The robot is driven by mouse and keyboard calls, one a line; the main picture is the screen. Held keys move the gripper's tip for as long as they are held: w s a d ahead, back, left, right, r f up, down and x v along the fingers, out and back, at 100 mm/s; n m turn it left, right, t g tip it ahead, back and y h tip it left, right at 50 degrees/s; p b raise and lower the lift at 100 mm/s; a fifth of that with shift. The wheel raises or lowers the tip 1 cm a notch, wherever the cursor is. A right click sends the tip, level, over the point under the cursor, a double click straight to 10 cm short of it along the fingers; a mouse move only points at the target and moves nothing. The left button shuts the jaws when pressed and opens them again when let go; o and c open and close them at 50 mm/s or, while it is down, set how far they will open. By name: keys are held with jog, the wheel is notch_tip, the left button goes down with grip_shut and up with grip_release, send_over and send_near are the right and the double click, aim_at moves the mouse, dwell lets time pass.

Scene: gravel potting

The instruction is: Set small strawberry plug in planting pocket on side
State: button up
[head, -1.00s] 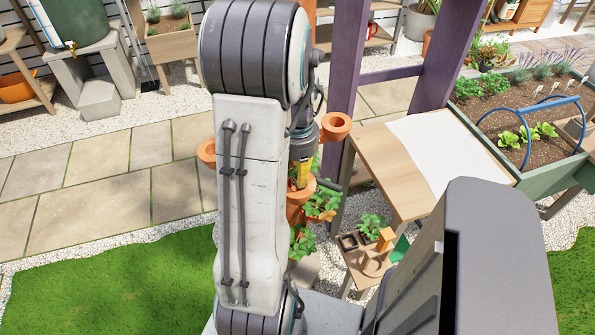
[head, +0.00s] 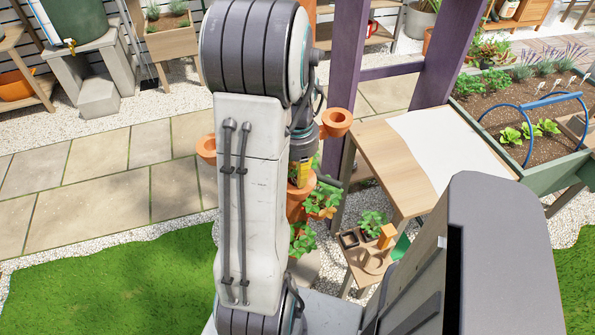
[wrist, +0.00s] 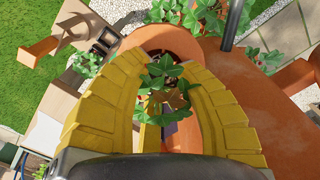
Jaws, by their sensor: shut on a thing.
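My gripper (wrist: 165,68) has yellow ribbed fingers. In the wrist view they curve around the small strawberry plug (wrist: 168,82), a cluster of green leaves. The plug's root end is hidden under its leaves. Behind the leaves is a terracotta planting pocket (wrist: 142,38) with dark soil at its mouth. The plug overlaps the pocket's mouth in this view; I cannot tell whether it touches the soil. In the head view the terracotta planter (head: 296,205) is partly hidden behind my arm, and a bit of my yellow gripper (head: 302,179) shows above a pocket.
Other empty-looking pockets (head: 336,122) stick out from the planter, and strawberry leaves (head: 322,203) grow lower down. A wooden table (head: 385,160) with a white sheet stands to the right, beside a purple post (head: 340,70). A low stand (head: 360,268) holds small pots.

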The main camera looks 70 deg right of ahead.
jog(key=shift+f, duration=0.15)
jog(key=o, duration=1.4)
dwell(0.5)
jog(key=shift+r+p, duration=3.6)
jog(key=shift+r, duration=0.95)
jog(key=shift+a, duration=0.1)
